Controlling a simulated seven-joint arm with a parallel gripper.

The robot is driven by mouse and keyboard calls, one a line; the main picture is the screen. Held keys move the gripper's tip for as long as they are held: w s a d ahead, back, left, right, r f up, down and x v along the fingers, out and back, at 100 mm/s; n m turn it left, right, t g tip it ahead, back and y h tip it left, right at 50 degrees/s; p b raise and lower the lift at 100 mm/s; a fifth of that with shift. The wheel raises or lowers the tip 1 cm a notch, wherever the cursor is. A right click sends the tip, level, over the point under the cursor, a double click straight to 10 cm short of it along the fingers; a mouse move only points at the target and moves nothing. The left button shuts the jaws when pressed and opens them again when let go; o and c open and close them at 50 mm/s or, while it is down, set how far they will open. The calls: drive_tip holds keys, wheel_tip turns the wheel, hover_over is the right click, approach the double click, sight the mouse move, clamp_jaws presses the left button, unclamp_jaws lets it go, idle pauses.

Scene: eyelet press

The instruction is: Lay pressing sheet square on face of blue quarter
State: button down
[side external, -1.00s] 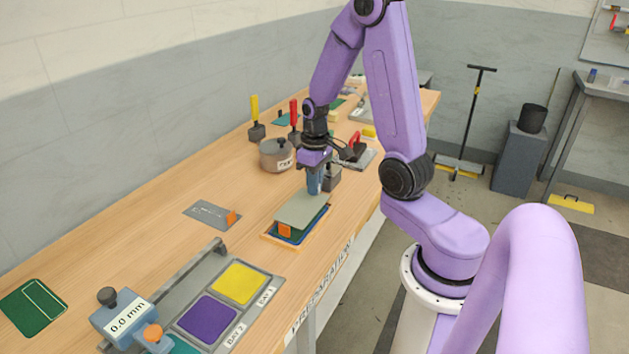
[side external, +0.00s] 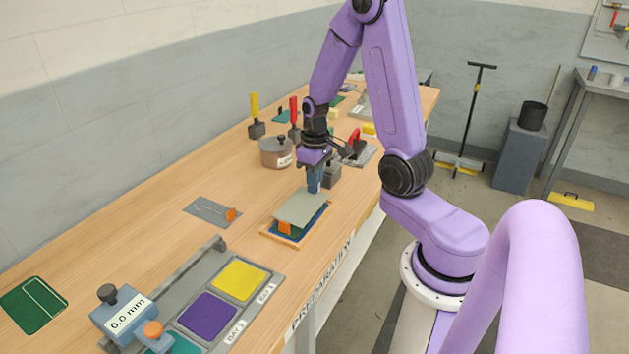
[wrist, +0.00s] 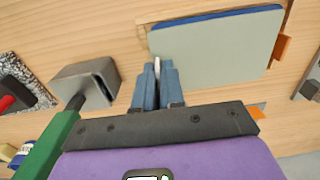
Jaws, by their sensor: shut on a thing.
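The grey-green pressing sheet (side external: 300,208) is over a blue piece (side external: 318,220) in a shallow wooden frame (side external: 268,235) at the table's near edge. An orange tab (side external: 285,227) shows at its front. My gripper (side external: 314,189) points down at the sheet's far end, its fingers close together. In the wrist view, the fingers (wrist: 158,75) are shut on a pale piece at the edge of the sheet (wrist: 215,48). A blue strip (wrist: 215,16) shows along the sheet's opposite edge. The sheet hides most of the blue face, and I cannot tell whether they touch.
A grey block (side external: 331,174) stands just behind my gripper, with a pot (side external: 275,153) to its left. A grey plate with an orange tab (side external: 210,212) lies left of the frame. A tray with yellow and purple squares (side external: 240,281) is in front. The left table is mostly clear.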

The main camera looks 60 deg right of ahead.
drive_tip(key=shift+f, duration=1.1)
idle(0.6)
drive_tip(key=w+a+r, duration=0.3)
drive_tip(key=w+r, duration=0.4)
drive_tip(key=w, duration=0.1)
drive_tip(key=s+a, duration=0.1)
drive_tip(key=a, duration=1)
drive_tip(key=shift+a+r, duration=0.2)
drive_tip(key=shift+a, duration=0.15)
drive_tip(key=shift+d, duration=0.1)
drive_tip(key=s+d+r, duration=0.1)
drive_tip(key=s+d, duration=0.1)
drive_tip(key=d, duration=0.2)
drive_tip(key=s+d+r, duration=0.1)
drive_tip(key=s+d, duration=0.1)
drive_tip(key=d, duration=0.3)
drive_tip(key=s+d+r, duration=0.1)
drive_tip(key=s+d, duration=0.2)
drive_tip(key=d, duration=0.2)
drive_tip(key=shift+d+r, duration=0.15)
drive_tip(key=shift+d, duration=0.1)
